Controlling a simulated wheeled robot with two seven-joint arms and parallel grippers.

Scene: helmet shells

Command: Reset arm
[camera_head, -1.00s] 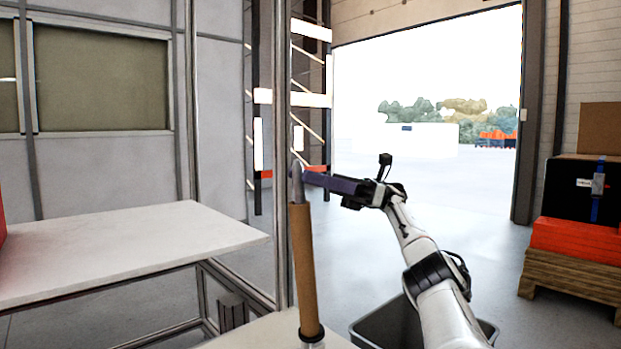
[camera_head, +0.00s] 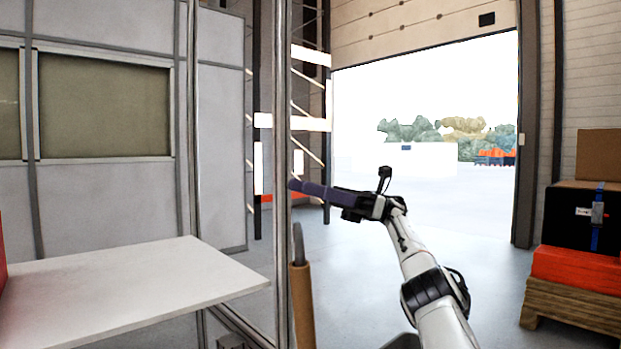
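My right gripper (camera_head: 296,186) is at the middle of the head view, at the end of my white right arm. Its purple-grey fingers point left and sit above and apart from the tip of an upright brown post with a grey top (camera_head: 303,292). The fingers overlap each other from this side, so their opening does not show. I see nothing held in them. My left gripper is not in view.
A white table (camera_head: 125,290) stands at the lower left, beside a metal frame post (camera_head: 281,130). At the right, a black box (camera_head: 578,213) and an orange crate (camera_head: 575,268) are stacked on a wooden pallet (camera_head: 572,306). Open floor lies towards the large doorway.

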